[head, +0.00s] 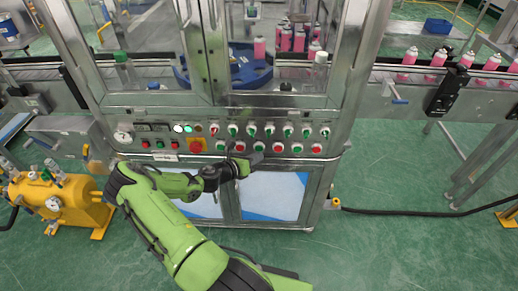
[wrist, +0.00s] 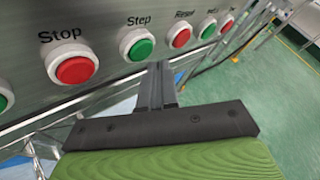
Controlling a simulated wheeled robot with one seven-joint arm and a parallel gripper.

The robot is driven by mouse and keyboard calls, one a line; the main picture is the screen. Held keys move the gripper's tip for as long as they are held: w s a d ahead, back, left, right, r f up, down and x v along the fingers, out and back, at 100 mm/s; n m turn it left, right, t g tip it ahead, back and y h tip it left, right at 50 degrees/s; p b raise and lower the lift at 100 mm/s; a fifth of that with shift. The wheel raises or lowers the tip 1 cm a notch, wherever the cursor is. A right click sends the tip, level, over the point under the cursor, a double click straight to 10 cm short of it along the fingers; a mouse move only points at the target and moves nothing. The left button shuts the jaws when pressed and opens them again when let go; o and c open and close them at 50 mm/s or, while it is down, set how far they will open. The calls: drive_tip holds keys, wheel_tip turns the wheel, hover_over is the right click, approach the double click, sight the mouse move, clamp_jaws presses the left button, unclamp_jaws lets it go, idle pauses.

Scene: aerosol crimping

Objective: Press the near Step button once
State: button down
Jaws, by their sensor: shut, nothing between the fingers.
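The green Step button (wrist: 140,48) sits in a white ring on the steel panel in the wrist view, under the label "Step". My gripper (wrist: 158,68) is shut and empty, its fingertips just below and slightly right of this button; whether they touch the panel I cannot tell. In the head view my gripper (head: 256,159) is at the lower edge of the control panel (head: 170,141), in front of the button rows. Labels are too small to read there.
In the wrist view, a red Stop button (wrist: 74,69) is left of Step and a red Reset button (wrist: 180,38) is right. Yellow equipment (head: 70,205) stands at lower left, and a conveyor (head: 420,95) runs right.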

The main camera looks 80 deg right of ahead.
drive_tip(key=shift+s+a+p, duration=0.2)
drive_tip(key=shift+a+p, duration=0.1)
drive_tip(key=shift+a, duration=0.5)
drive_tip(key=shift+s+a+p, duration=0.15)
drive_tip(key=shift+a+p, duration=0.1)
drive_tip(key=shift+a, duration=0.6)
drive_tip(key=shift+s+a+p, duration=0.2)
drive_tip(key=shift+a+p, duration=0.1)
drive_tip(key=shift+a, duration=0.5)
